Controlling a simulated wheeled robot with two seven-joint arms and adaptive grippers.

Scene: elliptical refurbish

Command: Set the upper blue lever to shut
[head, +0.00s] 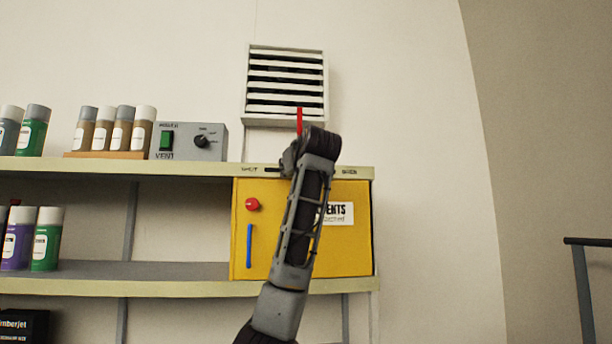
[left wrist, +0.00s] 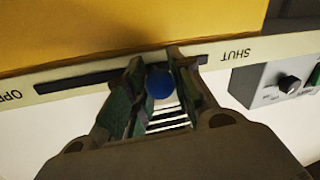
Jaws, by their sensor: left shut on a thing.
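The upper lever shows as a round blue knob (left wrist: 159,84) in the left wrist view, at a dark slot (left wrist: 85,76) in the shelf's front edge. The knob stands between the slot's ends, which are marked OPEN (left wrist: 10,96) and SHUT (left wrist: 236,54). My left gripper (left wrist: 155,60) is shut on the knob, one finger on each side. In the head view my forearm and wrist hide the knob and most of the slot; the SHUT label (head: 249,170) is left of my wrist and the OPEN label (head: 349,172) right. My right gripper is not in view.
A yellow cabinet (head: 270,225) with a red knob (head: 252,204) and a lower blue handle (head: 249,246) hangs below the shelf. A grey VENT box (head: 184,141) and several bottles stand left.

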